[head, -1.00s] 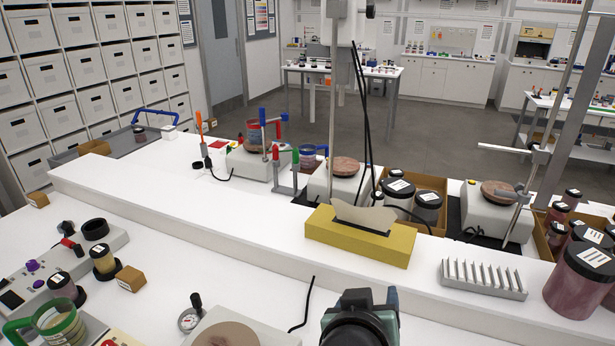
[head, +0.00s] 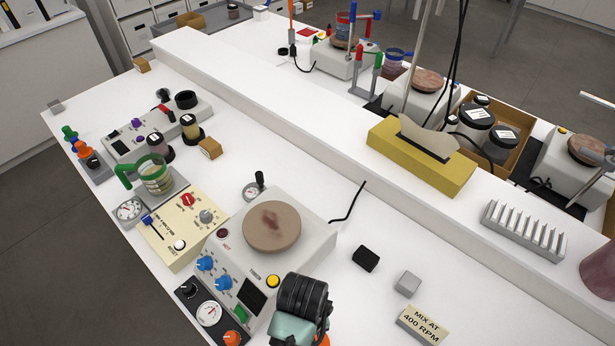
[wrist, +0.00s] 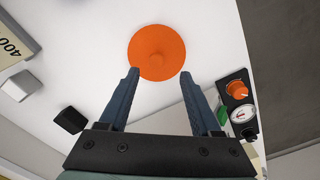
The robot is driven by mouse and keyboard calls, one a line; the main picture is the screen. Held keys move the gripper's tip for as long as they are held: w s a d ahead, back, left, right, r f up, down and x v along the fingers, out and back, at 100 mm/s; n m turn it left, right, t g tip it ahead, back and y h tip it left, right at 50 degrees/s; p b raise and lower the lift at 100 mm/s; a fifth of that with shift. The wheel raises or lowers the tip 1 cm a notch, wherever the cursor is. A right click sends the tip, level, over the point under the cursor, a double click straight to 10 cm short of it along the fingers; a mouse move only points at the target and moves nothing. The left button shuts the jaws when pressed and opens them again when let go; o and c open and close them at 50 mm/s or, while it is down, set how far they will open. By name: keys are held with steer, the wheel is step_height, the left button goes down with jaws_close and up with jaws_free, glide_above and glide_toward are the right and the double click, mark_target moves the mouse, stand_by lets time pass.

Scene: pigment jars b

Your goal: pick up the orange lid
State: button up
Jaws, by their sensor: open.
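The fingertips are hidden there.
A hotplate stirrer (head: 318,238) and a control box with an orange knob (head: 232,338) stand left of my wrist. A black block (head: 366,258), a grey block (head: 407,283) and a "MIX AT 400 RPM" sign (head: 424,325) are to the right. A raised shelf (head: 330,118) runs behind.

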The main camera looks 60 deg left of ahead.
steer(key=f, duration=0.1)
steer(key=f+p, duration=0.1)
steer(key=f, duration=0.1)
steer(key=shift+w+d+f, duration=0.15)
steer(key=shift+d+f, duration=0.2)
steer(key=shift+f, duration=0.75)
steer(key=shift+c, duration=0.2)
jaws_close()
